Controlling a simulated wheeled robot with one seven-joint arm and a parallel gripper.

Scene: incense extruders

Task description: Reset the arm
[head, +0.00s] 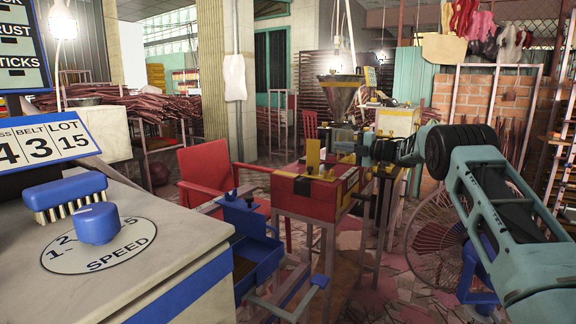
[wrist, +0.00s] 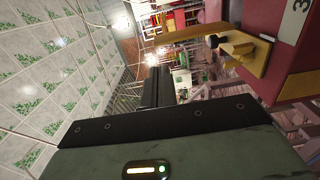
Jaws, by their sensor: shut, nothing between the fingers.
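My gripper (wrist: 157,82) shows in the wrist view as dark fingers side by side with no gap between them. It is shut and holds nothing. In the head view my teal arm comes in from the right, and its far end is beside the red and yellow extruder (head: 312,198) near the middle. The fingertips are hard to make out there. In the wrist view a red machine body (wrist: 290,60) with a yellow bracket (wrist: 232,45) and black knob is at the upper right, apart from the fingers.
A pale machine top with a blue speed knob (head: 96,223) and a blue brush (head: 66,196) is at the near left. A blue tray (head: 258,262) and a red chair (head: 207,172) are left of the extruder. A round wire fan guard (head: 437,238) stands beneath my arm.

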